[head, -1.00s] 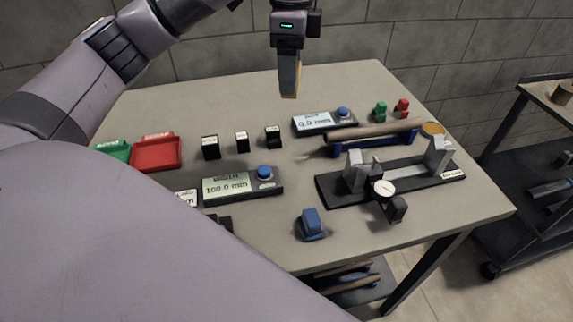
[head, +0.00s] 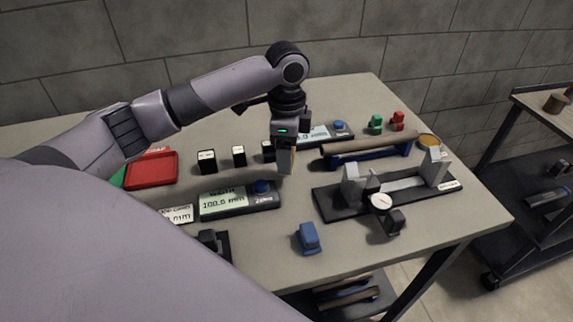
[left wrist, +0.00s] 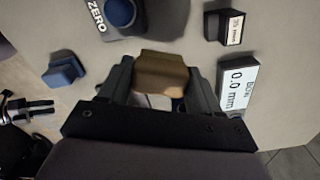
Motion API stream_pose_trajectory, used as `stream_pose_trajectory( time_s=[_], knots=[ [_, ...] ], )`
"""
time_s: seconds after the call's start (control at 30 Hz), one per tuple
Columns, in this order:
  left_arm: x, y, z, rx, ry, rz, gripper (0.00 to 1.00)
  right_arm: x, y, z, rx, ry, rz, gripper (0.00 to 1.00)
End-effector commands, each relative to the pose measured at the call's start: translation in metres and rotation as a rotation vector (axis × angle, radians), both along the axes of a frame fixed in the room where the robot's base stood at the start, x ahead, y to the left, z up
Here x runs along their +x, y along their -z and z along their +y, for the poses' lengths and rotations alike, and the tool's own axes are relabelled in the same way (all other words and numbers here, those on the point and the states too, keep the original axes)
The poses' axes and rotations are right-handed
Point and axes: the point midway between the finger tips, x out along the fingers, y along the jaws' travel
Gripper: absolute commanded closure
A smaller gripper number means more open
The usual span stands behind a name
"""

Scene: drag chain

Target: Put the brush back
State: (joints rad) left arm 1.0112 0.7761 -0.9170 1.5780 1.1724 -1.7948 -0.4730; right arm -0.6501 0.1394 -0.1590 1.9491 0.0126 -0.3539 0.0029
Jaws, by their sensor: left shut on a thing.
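My left gripper (head: 286,160) is over the middle of the table, pointing down, to the right of the long grey display box. In the left wrist view the gripper (left wrist: 160,82) is shut on a tan-brown block, which looks like the brush (left wrist: 162,70). Its bristles cannot be made out. In the head view only a thin tan edge of it shows beside the fingers. I cannot tell whether it touches the table. My right gripper is not in view.
A blue block-like piece (head: 308,238) stands near the table's front edge. A black gauge fixture (head: 330,205) and a brown roller on a blue cradle (head: 345,160) are to the right. A display box (head: 238,199), small black blocks (head: 206,161) and a red tray (head: 152,169) are to the left.

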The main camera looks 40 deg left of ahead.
Motion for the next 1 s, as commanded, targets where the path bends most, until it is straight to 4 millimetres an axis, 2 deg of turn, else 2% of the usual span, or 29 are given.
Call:
stream_pose_trajectory(
  time_s=[0.3, 0.7, 0.73, 0.77, 1.0],
  knots=[
    [-0.001, 0.041, 0.000, 0.002, -0.001, 0.003, 0.65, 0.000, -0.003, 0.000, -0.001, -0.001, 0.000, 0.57],
    [0.000, 0.046, 0.000, 0.000, 0.000, 0.001, 0.65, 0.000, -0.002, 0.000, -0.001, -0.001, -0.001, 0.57],
    [0.000, 0.047, 0.000, 0.000, 0.000, 0.001, 0.33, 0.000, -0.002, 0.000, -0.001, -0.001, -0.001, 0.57],
    [0.000, 0.046, 0.000, 0.000, 0.000, 0.001, 0.26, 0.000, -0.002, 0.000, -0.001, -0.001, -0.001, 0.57],
    [0.000, 0.046, 0.000, 0.000, 0.000, 0.001, 0.26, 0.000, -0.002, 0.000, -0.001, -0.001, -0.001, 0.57]
  ],
)
